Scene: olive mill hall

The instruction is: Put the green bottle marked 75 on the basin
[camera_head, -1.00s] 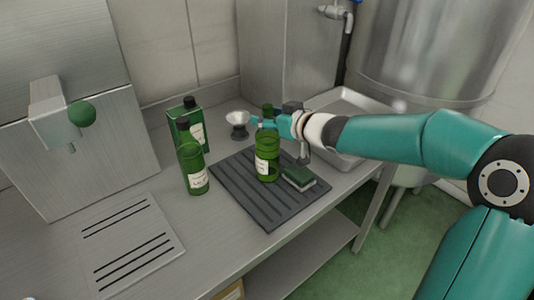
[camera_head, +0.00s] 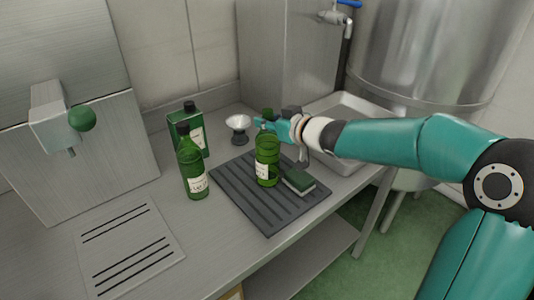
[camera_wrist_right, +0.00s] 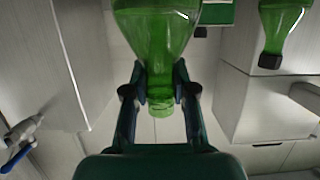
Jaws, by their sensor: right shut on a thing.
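A green bottle (camera_head: 267,160) with a white label stands upright on, or very close to, the dark ribbed mat. My right gripper (camera_head: 268,125) is shut on its neck from the right. The held bottle (camera_wrist_right: 155,30) also fills the top middle of the right wrist view, its neck between the fingers. A second green bottle (camera_head: 192,165) with a dark cap stands on the counter to the left. The label marks are too small to read, so I cannot tell which is 75. The shallow metal basin (camera_head: 348,166) lies at the right, partly hidden behind my right arm. My left gripper is out of view.
The ribbed mat (camera_head: 262,211) holds a green sponge (camera_head: 299,182) close to the held bottle. A green tin (camera_head: 188,123) and a small funnel-like cup (camera_head: 238,125) stand behind. A tap (camera_head: 335,17) is above the basin.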

